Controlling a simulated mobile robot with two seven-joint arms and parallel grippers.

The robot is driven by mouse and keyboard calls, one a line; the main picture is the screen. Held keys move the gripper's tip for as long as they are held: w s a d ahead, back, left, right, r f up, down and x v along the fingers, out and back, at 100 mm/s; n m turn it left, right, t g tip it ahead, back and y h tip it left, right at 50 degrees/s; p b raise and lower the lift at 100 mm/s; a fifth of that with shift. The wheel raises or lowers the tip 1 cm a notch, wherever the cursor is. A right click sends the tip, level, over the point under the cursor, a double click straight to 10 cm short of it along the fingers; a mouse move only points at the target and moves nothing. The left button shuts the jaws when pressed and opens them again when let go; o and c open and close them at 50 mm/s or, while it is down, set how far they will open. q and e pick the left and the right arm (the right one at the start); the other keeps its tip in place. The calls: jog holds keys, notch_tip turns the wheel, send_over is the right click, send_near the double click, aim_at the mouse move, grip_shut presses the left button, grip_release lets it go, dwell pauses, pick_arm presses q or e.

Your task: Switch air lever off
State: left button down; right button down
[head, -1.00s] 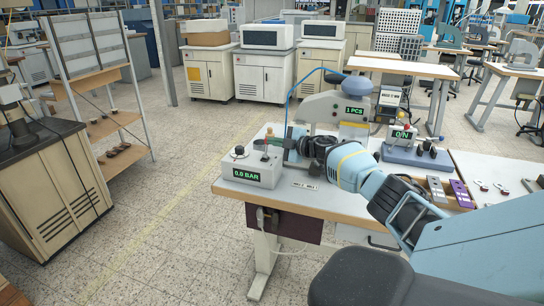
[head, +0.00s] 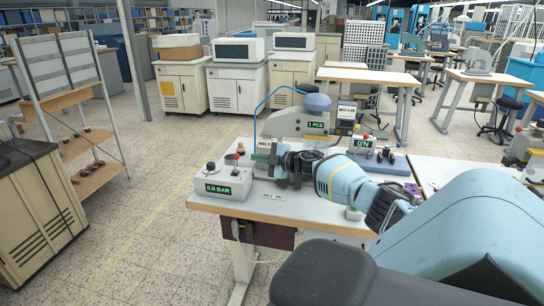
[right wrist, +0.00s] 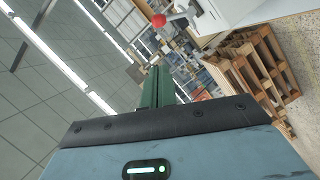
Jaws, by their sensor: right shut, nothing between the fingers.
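The air control box (head: 222,183) sits at the table's left front corner in the head view, its green display reading 0.0 BAR. A small red-tipped lever (head: 240,149) stands up from its top, beside a black knob (head: 211,167). My right gripper (head: 260,165) is to the right of the lever, pointing left, apart from it and empty. In the right wrist view its green fingers (right wrist: 157,88) are shut together, and the lever's red ball (right wrist: 158,20) shows beyond them with a metal stem. My left gripper is not in view.
A stamping press (head: 300,122) with a 1 PCS display stands behind my right gripper. A blue-grey device (head: 368,158) is to its right. A blue hose (head: 268,97) arches above the table. The floor left of the table is clear.

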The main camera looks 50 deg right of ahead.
jog(key=shift+p+v, duration=0.45)
jog(key=shift+v, duration=1.6)
jog(key=shift+f, duration=0.1)
jog(key=s+a+f+m+g, duration=0.15)
jog(key=s+a+f, duration=0.25)
jog(key=a+f, duration=0.75)
jog(key=s+a+f+m, duration=0.3)
jog(key=s+a+f, duration=0.2)
jog(key=a+f, duration=0.65)
jog(key=s+a+f+m+g, duration=0.2)
jog(key=s+a+f+m, duration=0.1)
jog(key=s+a, duration=0.8)
jog(key=s+a+f+m+g, duration=0.3)
jog(key=s+a+f+m, duration=0.1)
jog(key=s+a, duration=0.8)
jog(key=s+f, duration=0.1)
jog(key=s, duration=0.1)
jog(key=shift+s+a+g, duration=0.15)
jog(key=shift+s+g, duration=0.2)
